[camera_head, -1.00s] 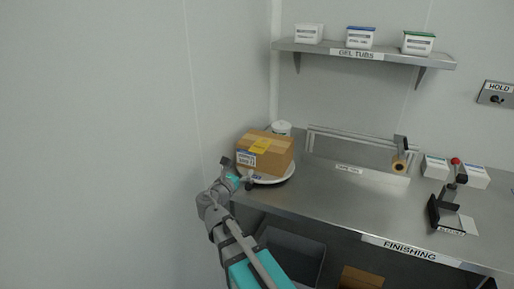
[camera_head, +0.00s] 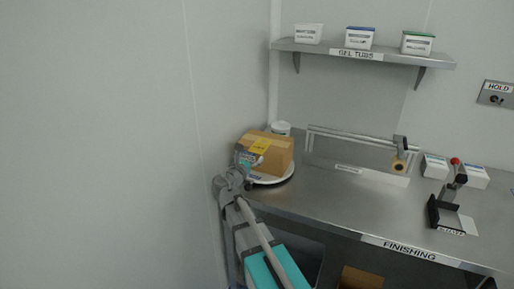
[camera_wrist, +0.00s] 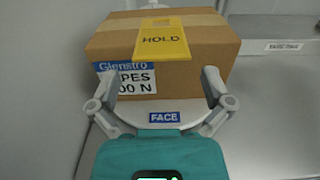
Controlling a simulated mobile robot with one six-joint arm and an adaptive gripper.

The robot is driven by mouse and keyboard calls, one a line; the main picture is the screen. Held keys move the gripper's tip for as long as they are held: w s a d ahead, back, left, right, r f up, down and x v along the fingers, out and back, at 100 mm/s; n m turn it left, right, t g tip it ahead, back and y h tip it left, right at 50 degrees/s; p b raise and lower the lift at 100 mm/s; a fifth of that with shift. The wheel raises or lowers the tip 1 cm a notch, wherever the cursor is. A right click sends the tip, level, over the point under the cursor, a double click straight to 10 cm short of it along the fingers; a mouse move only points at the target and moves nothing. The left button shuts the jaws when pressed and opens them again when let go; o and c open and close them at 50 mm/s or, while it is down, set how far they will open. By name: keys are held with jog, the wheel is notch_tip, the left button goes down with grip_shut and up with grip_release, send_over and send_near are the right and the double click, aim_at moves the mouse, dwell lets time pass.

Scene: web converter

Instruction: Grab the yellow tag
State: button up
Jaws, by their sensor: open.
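The yellow tag (camera_wrist: 162,40), marked HOLD, lies over the top front edge of a cardboard box (camera_wrist: 205,50) and hangs down its front face. Nothing is between the fingers but the view of the box front. In the head view my gripper (camera_head: 246,160) is at the box's left front.
The box stands on a round white plate (camera_head: 281,179) with a FACE label, on the steel FINISHING bench (camera_head: 330,208). A white tub (camera_head: 281,128) stands behind the box. The wall is close on the left. A sealer bar (camera_head: 350,172) stands right of the plate.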

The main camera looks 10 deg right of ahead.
aim_at(257, 150)
jog(key=shift+x, duration=2.6)
jog(key=shift+f, duration=0.1)
jog(key=c, duration=0.6)
